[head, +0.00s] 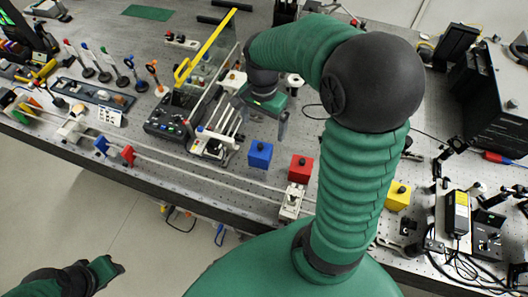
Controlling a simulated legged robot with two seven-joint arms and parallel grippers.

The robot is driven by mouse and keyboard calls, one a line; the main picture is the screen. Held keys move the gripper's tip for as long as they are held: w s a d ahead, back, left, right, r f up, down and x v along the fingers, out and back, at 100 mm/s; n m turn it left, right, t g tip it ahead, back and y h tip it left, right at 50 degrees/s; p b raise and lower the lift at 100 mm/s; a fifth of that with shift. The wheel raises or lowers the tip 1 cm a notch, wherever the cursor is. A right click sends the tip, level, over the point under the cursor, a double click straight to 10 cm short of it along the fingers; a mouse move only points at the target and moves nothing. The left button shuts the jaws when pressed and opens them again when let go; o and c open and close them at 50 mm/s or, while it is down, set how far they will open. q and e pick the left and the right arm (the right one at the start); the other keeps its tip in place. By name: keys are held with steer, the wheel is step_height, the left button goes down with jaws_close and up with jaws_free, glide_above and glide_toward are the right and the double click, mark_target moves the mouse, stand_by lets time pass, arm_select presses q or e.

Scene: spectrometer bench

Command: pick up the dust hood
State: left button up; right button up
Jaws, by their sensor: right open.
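A clear panel with a yellow edge bar (207,46) stands tilted above the bench left of my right arm. It may be the dust hood, but I cannot tell for sure. My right gripper (260,126) is open and empty, pointing down to the right of the clear panel and above the blue block (260,155). I see no contact with either. My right forearm and elbow hide the bench behind and below them. My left gripper (115,268) is low at the left, in front of the bench over the floor; its jaws are not clear.
A control box (172,122) and a white rack of rods stand left of my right gripper. A red block (300,168) and a yellow block (397,196) stand near the front. A long rail (200,170) runs along the front edge. Black instruments and cables crowd the right.

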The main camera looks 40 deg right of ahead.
mark_target(260, 145)
steer(key=f, duration=0.2)
steer(key=a+f, duration=0.1)
steer(key=f, duration=0.4)
steer(key=shift+w+a, duration=0.3)
steer(key=shift+w, duration=0.05)
steer(key=f, duration=0.2)
steer(key=d+f, duration=0.1)
steer(key=f, duration=0.2)
steer(key=shift+w+d+f+p, duration=0.15)
steer(key=shift+d+f+p, duration=0.1)
steer(key=shift+f+p, duration=0.15)
steer(key=shift+w+a+r, duration=0.1)
steer(key=shift+a, duration=0.15)
steer(key=shift+a+r, duration=0.1)
steer(key=shift+a, duration=0.15)
steer(key=c, duration=1)
steer(key=shift+d, duration=0.25)
steer(key=c, duration=0.5)
steer(key=shift+c, duration=0.2)
